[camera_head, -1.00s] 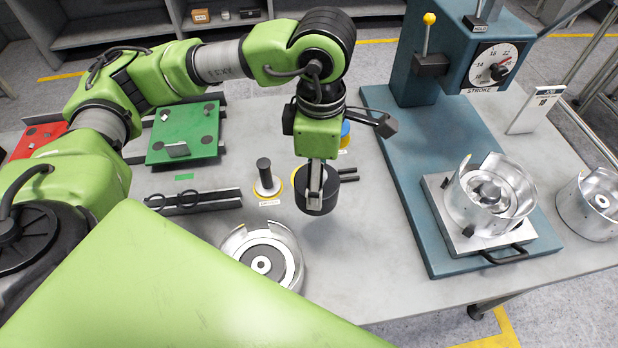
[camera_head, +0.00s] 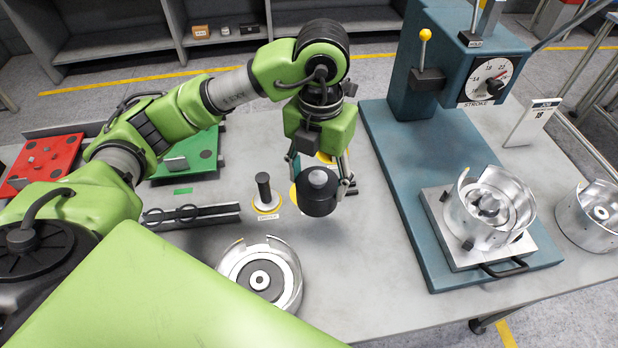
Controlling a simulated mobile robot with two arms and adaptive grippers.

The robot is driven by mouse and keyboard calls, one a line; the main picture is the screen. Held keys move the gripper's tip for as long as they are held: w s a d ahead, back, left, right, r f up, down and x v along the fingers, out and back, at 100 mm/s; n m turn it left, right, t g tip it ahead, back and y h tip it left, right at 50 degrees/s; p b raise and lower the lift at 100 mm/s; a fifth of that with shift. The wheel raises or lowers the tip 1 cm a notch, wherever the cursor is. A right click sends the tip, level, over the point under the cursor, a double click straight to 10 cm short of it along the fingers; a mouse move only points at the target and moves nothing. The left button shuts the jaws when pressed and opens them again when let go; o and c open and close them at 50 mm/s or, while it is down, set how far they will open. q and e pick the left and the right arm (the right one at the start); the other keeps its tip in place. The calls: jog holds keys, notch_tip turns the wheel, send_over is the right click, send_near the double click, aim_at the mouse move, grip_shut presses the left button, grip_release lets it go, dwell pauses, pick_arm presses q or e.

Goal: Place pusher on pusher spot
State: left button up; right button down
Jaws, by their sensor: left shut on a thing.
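The pusher, taken to be a black cylinder with a grey top (camera_head: 318,194), is between the fingers of my left gripper (camera_head: 319,180). The gripper points down and is shut on it, with a finger on either side. A yellow-edged spot (camera_head: 294,197) shows just left of the cylinder and is mostly hidden by it. I cannot tell whether the cylinder touches the table or hangs a little above it. Another yellow patch (camera_head: 325,157) shows behind the gripper. My right gripper is not in view.
A black post on a yellow-rimmed disc (camera_head: 265,200) stands close left. A silver clutch drum (camera_head: 262,275) lies in front. A blue press (camera_head: 400,190) with a metal drum (camera_head: 490,210) is at right. Green (camera_head: 195,160) and red (camera_head: 45,158) boards lie left.

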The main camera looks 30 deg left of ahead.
pick_arm(q)
jog(key=w+a+f+p, duration=0.1)
jog(key=w+a+f, duration=0.1)
jog(key=f, duration=0.1)
jog(key=w+a+f+p, duration=0.2)
jog(key=w+f, duration=0.1)
jog(key=f, duration=0.1)
jog(key=w+a+f+p, duration=0.2)
jog(key=w+f, duration=0.1)
jog(key=f, duration=0.1)
jog(key=shift+w+a, duration=0.15)
jog(key=shift+w, duration=0.05)
jog(key=shift+f, duration=0.2)
jog(key=shift+f, duration=0.1)
jog(key=shift+f, duration=0.15)
jog(key=o, duration=1.2)
